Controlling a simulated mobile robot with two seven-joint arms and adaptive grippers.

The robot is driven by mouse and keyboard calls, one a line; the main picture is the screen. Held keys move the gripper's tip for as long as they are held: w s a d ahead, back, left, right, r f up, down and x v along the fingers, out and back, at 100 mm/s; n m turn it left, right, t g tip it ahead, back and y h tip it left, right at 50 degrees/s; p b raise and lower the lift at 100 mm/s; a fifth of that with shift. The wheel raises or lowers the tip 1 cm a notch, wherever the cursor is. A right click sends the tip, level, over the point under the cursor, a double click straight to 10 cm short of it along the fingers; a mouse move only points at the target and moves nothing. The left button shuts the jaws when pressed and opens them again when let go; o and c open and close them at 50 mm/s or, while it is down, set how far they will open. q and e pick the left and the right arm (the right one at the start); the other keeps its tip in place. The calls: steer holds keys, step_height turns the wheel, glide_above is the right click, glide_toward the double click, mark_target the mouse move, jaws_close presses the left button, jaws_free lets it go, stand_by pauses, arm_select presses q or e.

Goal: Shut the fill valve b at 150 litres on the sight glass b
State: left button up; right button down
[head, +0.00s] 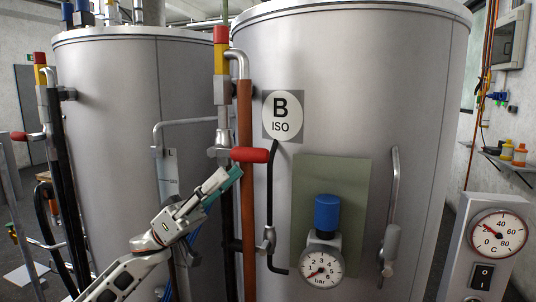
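The fill valve b, with a red handle (250,155), is on the upright pipe at the left side of the tank marked B ISO (350,85). The handle points right, crosswise to that pipe, and passes in front of a copper-brown hose (245,215). My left gripper (236,173) has teal fingertips just below the handle, close to it; whether they touch cannot be told. The fingers are seen edge-on, so their opening is unclear. I cannot identify the sight glass b for certain and read no litre level. My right gripper is not in view.
A black bent pipe (270,195) runs down beside the handle. A pressure gauge (322,269) with a blue cap (327,213) is at tank B's front. A temperature gauge panel (498,232) stands right. Another tank (110,130) with a red-handled valve (26,136) is left.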

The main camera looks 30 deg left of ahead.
mark_target(249, 155)
arm_select(q)
steer(key=p+x, duration=0.1)
steer(key=x, duration=0.5)
steer(key=shift+s+r, duration=0.1)
steer(key=shift+s, duration=0.05)
steer(key=shift+w+d+r+p, duration=0.3)
steer(key=shift+d+r+p, duration=0.1)
steer(key=shift+d, duration=0.15)
jaws_close()
